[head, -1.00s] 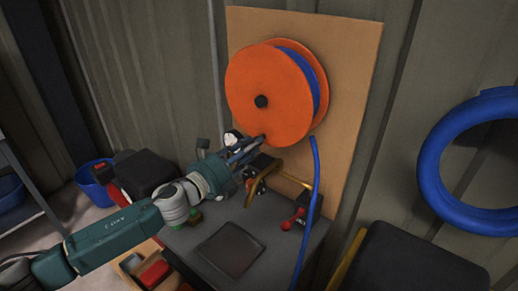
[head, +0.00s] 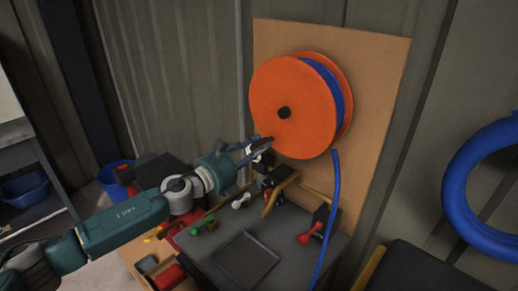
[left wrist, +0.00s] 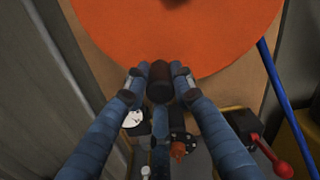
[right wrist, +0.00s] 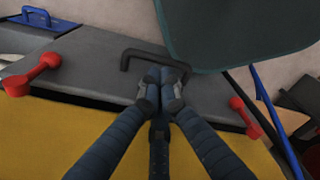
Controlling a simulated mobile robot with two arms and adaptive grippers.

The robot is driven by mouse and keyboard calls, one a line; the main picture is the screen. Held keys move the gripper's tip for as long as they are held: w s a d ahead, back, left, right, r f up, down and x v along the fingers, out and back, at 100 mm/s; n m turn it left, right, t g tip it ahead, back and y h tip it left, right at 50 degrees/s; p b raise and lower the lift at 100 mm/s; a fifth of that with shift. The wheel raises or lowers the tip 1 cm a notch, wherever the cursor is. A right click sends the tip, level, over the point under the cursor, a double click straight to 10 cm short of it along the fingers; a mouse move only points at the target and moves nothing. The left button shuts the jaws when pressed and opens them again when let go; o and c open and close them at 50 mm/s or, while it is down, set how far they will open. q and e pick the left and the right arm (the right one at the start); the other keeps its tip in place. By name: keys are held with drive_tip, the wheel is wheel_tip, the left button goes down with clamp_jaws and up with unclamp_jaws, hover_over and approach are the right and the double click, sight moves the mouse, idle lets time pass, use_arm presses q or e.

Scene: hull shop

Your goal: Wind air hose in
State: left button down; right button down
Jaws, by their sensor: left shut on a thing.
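The orange hose reel (head: 305,125) is mounted upright on a wooden board, with blue hose wound between its discs. The blue air hose (head: 324,230) hangs from the reel's right side past the bench. My left gripper (head: 262,147) is at the lower left of the front disc. Its fingers are shut on the reel's dark crank knob (left wrist: 160,80), which stands out between the fingertips in the left wrist view. My right gripper (right wrist: 162,80) shows only in its wrist view. Its fingertips are together and empty, beside a black handle on a grey surface.
A grey bench (head: 290,240) with a dark pad (head: 247,259) and a red-knobbed lever (head: 311,232) stands below the reel. A coiled blue hose (head: 455,190) hangs at right. A blue tub (head: 115,175) stands at left.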

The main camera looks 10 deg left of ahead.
use_arm(q)
drive_tip(key=shift+a, duration=0.1)
drive_tip(key=c, duration=1.5)
unclamp_jaws()
drive_tip(key=shift+w, duration=0.1)
drive_tip(key=shift+o, duration=0.2)
drive_tip(key=v, duration=1.2)
drive_tip(key=shift+a, duration=0.1)
